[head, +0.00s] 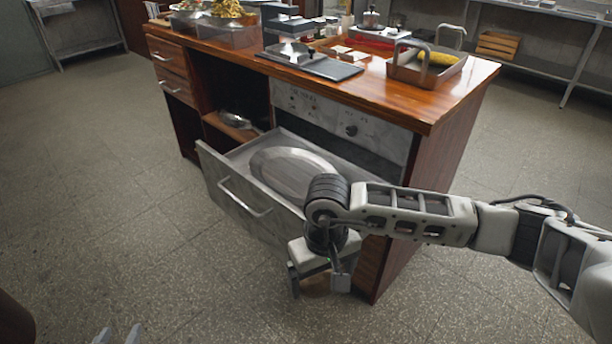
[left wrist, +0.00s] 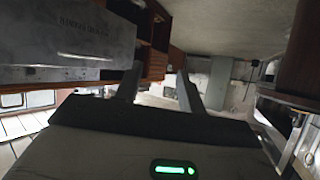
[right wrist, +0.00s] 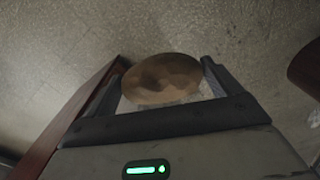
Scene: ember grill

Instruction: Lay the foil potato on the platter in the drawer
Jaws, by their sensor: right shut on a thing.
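The foil potato (right wrist: 163,80), brown on top with pale foil below, sits between the fingers of my right gripper (right wrist: 162,85) in the right wrist view. In the head view my right gripper (head: 318,282) points down beside the near right end of the open drawer (head: 236,205), with floor beyond it; the potato is hard to make out there. The platter (head: 290,172), a grey oval, lies in the drawer, its visible part bare and its right end hidden by my right arm. My left gripper (head: 118,336) is open and empty at the bottom left; its spread fingers show in the left wrist view (left wrist: 158,88).
The wooden counter (head: 440,95) stands above the drawer, with a tray (head: 400,72) holding corn, a dark board (head: 335,70) and bowls of food on top. A metal item (head: 236,121) lies on the open shelf. Floor left of the drawer is clear.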

